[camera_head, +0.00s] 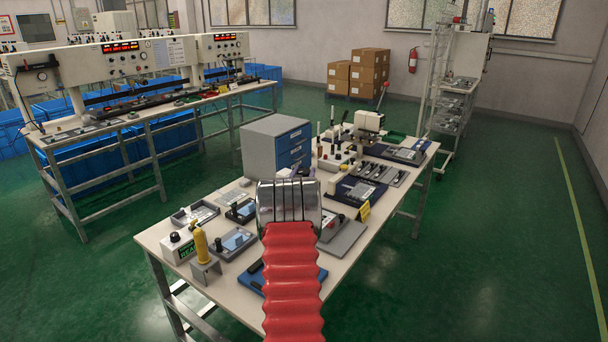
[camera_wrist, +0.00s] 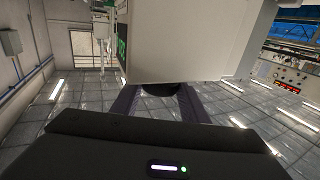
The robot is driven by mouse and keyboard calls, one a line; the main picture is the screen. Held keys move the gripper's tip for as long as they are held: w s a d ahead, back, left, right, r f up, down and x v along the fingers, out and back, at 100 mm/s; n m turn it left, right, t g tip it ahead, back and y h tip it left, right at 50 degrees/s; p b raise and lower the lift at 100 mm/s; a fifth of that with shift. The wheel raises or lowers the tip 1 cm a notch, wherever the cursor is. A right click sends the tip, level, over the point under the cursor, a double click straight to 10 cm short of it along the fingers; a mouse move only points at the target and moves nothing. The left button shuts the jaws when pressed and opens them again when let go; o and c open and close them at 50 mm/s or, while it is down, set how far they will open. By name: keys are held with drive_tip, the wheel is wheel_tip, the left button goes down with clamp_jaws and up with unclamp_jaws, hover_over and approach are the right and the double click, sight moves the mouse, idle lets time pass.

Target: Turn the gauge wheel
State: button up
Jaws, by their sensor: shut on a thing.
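In the wrist view, the two dark purple fingers of my gripper (camera_wrist: 157,93) reach to the edge of a large pale box (camera_wrist: 185,45). A dark rounded piece, apparently the gauge wheel (camera_wrist: 160,88), sits between the fingertips at the box's edge. My gripper is shut on it. Most of the wheel is hidden by the box, so its markings and angle cannot be seen. A green display (camera_wrist: 122,48) shows on the box's left side. In the head view, my red arm and silver wrist hide the gripper and what it holds.
The white worktable (camera_head: 150,240) carries a grey drawer cabinet (camera_head: 268,150), a READY box (camera_head: 180,246), a yellow-handled tool (camera_head: 201,243) and several trays. A long test bench (camera_head: 130,115) stands at the left. Green floor (camera_head: 490,240) is clear at the right.

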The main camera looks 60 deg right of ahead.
drive_tip(key=shift+w+d+r+n+t, duration=0.15)
drive_tip(key=shift+n+t, duration=0.15)
drive_tip(key=shift+t, duration=0.2)
drive_tip(key=shift+n+t+y, duration=0.4)
drive_tip(key=shift+t, duration=0.2)
drive_tip(key=shift+n+t+y, duration=1.7)
drive_tip(key=shift+n+t, duration=0.4)
drive_tip(key=shift+t, duration=0.6)
drive_tip(key=shift+n+t+y, duration=1.9)
drive_tip(key=shift+n+y, duration=0.1)
drive_tip(key=shift+y, duration=0.5)
drive_tip(key=shift+n+t+y, duration=0.3)
drive_tip(key=shift+n+y, duration=0.1)
drive_tip(key=shift+y, duration=0.2)
drive_tip(key=shift+n+t+y, duration=0.5)
drive_tip(key=shift+n+y, duration=0.7)
drive_tip(key=shift+y, duration=0.6)
